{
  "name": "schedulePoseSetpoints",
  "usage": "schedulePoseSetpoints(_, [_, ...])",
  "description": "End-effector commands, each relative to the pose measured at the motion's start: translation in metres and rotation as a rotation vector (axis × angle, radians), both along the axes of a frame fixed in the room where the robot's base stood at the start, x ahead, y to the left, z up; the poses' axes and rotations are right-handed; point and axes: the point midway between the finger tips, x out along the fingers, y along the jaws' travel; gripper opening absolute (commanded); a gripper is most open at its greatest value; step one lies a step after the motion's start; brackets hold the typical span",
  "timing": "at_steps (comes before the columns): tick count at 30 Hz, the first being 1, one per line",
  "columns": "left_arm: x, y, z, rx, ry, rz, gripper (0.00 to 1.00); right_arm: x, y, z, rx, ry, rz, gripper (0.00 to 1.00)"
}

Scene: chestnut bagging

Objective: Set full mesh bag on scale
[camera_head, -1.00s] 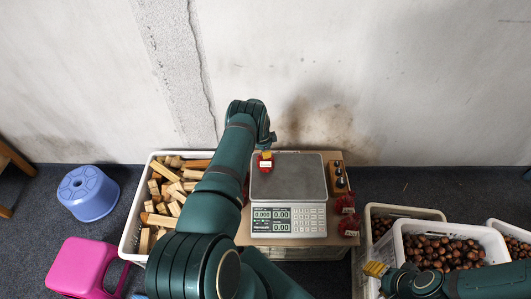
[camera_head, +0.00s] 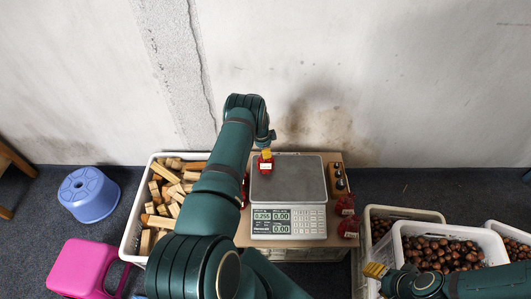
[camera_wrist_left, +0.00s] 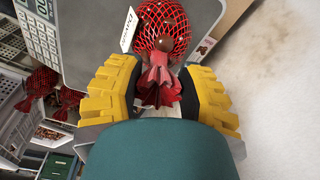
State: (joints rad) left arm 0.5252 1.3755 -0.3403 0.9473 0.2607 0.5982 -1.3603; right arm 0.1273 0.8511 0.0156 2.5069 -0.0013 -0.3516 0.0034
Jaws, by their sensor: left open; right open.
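A full red mesh bag (camera_head: 265,167) with a white label sits on the back left of the scale's plate (camera_head: 290,182). The left wrist view shows the bag (camera_wrist_left: 166,32) with brown chestnuts inside and its gathered red neck between my left fingers. My left gripper (camera_head: 266,152) is open around the neck, its yellow fingers (camera_wrist_left: 158,95) on either side. The scale's display shows a non-zero weight, about 0.255. My right gripper (camera_head: 375,270) is open and empty at the lower right, by the chestnut crate.
Other red bags (camera_head: 346,204) lie right of the scale, near a wooden block with dark knobs (camera_head: 339,180). White crates of chestnuts (camera_head: 490,236) stand at right. A white crate of wood pieces (camera_head: 132,226), a blue stool (camera_head: 88,193) and a pink stool (camera_head: 78,267) are at left.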

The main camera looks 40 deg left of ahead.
Motion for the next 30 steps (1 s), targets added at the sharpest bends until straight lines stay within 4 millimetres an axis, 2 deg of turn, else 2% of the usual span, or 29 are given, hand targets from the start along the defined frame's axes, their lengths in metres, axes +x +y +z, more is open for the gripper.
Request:
schedulePoseSetpoints(1, [-0.001, 0.001, 0.016, 0.000, -0.001, 0.000, 0.34, -0.001, 0.000, 0.006, 0.000, 0.002, 0.001, 0.47])
schedulePoseSetpoints(6, [-0.004, 0.003, 0.051, -0.001, -0.001, 0.001, 0.34, -0.002, 0.000, 0.014, 0.001, 0.006, 0.001, 0.47])
schedulePoseSetpoints(12, [-0.008, 0.005, 0.081, 0.000, 0.000, 0.000, 0.34, -0.004, 0.000, 0.019, 0.001, 0.009, 0.002, 0.47])
schedulePoseSetpoints(18, [-0.010, 0.006, 0.094, -0.001, 0.001, 0.000, 0.34, -0.004, 0.001, 0.020, 0.001, 0.010, 0.003, 0.47])
schedulePoseSetpoints(23, [-0.010, 0.003, 0.095, -0.003, 0.002, 0.003, 0.34, -0.004, 0.001, 0.020, 0.001, 0.011, 0.003, 0.47])
schedulePoseSetpoints(26, [-0.012, -0.013, 0.093, -0.015, 0.003, 0.032, 0.34, -0.004, 0.001, 0.020, 0.001, 0.011, 0.003, 0.47])
schedulePoseSetpoints(29, [-0.018, -0.052, 0.090, -0.043, 0.007, 0.103, 0.34, -0.004, 0.001, 0.020, 0.002, 0.010, 0.003, 0.47])
schedulePoseSetpoints(30, [-0.022, -0.073, 0.089, -0.057, 0.009, 0.143, 0.34, -0.004, 0.001, 0.020, 0.002, 0.010, 0.003, 0.47])
